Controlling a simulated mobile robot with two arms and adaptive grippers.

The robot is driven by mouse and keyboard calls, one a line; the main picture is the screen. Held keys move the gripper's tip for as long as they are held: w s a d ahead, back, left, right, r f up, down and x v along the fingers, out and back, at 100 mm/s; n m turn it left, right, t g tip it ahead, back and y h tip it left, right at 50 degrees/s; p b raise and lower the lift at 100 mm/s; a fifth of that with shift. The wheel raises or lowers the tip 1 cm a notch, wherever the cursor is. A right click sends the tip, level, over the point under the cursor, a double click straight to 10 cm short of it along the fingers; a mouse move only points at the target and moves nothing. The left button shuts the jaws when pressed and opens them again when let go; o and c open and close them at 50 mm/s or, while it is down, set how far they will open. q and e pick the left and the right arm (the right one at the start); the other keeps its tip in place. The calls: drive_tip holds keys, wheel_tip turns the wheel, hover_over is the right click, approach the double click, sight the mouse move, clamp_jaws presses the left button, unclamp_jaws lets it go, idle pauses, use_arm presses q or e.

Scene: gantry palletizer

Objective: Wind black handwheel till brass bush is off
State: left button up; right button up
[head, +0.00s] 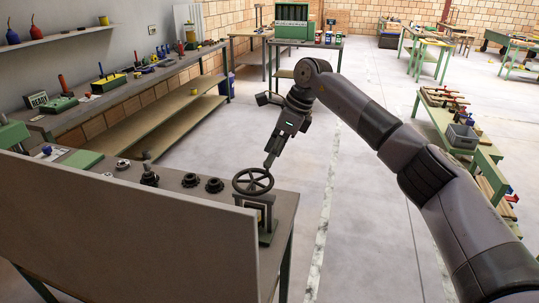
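The black handwheel (253,182) is a spoked wheel that lies flat on top of a small stand (267,224) at the right end of the near bench. My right gripper (269,163) points down at the far right part of the wheel's rim. Its fingertips are at or very near the rim. They look narrow and close together, but I cannot tell whether they are shut on the wheel. I cannot make out the brass bush; the wheel and stand may hide it. My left gripper is not in view.
The near bench (225,205) also carries several dark knob-like parts (190,180) left of the wheel. A tall grey panel (130,240) stands along its near side. A long wall bench (130,85) runs at the left. The floor right of the near bench is open.

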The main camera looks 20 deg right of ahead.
sight(253, 175)
drive_tip(key=x, duration=0.2)
drive_tip(key=shift+w+a+f, duration=0.1)
drive_tip(key=shift+a+f, duration=0.1)
drive_tip(key=shift+f, duration=0.1)
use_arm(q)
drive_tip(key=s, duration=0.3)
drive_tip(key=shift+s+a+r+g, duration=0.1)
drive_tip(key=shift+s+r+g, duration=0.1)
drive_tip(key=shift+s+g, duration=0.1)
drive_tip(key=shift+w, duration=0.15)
use_arm(e)
drive_tip(key=shift+c, duration=0.2)
drive_tip(key=c, duration=0.8)
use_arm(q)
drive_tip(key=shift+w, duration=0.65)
use_arm(e)
clamp_jaws()
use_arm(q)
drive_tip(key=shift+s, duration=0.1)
